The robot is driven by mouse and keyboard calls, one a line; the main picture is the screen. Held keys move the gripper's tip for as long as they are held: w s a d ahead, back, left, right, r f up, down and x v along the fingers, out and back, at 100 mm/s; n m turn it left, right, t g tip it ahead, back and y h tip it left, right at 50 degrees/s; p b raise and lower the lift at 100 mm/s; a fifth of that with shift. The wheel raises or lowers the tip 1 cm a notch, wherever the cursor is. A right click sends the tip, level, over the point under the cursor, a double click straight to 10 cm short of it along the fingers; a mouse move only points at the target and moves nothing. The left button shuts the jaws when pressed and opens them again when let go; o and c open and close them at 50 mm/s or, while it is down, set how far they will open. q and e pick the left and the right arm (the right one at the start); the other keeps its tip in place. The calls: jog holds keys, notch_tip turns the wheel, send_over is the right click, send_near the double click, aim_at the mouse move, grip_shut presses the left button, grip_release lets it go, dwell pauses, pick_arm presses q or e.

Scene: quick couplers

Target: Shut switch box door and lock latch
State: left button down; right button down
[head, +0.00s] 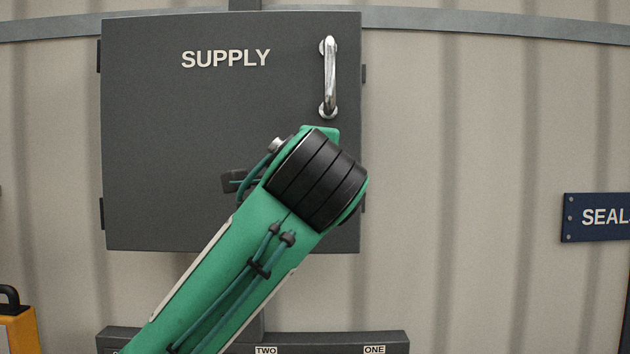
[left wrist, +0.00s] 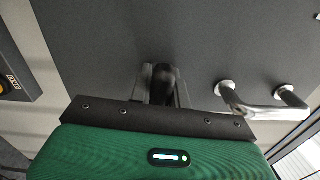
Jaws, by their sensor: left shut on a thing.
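The dark grey switch box door (head: 170,130), lettered SUPPLY, fills much of the head view and looks shut. Its chrome handle (head: 330,75) is at the upper right, free of my gripper, and shows in the left wrist view (left wrist: 255,108). My green left arm covers the door's lower right part in the head view. In the left wrist view my left gripper (left wrist: 160,85) is at the door face, beside the handle, shut on a dark part that appears to be the latch. The fingers hide most of that part, so its turn is unclear. My right gripper is not in view.
A lower grey panel (head: 320,342) with labels TWO and ONE is below the box. A blue SEAL sign (head: 598,217) is on the wall at right. An orange case (head: 18,330) is at the lower left.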

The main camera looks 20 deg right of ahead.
pick_arm(q)
jog(key=shift+f+n, duration=0.15)
jog(key=shift+n, duration=0.35)
jog(key=shift+b, duration=0.3)
jog(key=c, duration=1.3)
grip_release()
jog(key=shift+s, duration=0.1)
jog(key=shift+s+a, duration=0.15)
jog(key=shift+s, duration=0.15)
jog(key=b+v, duration=0.5)
jog(key=v, duration=0.8)
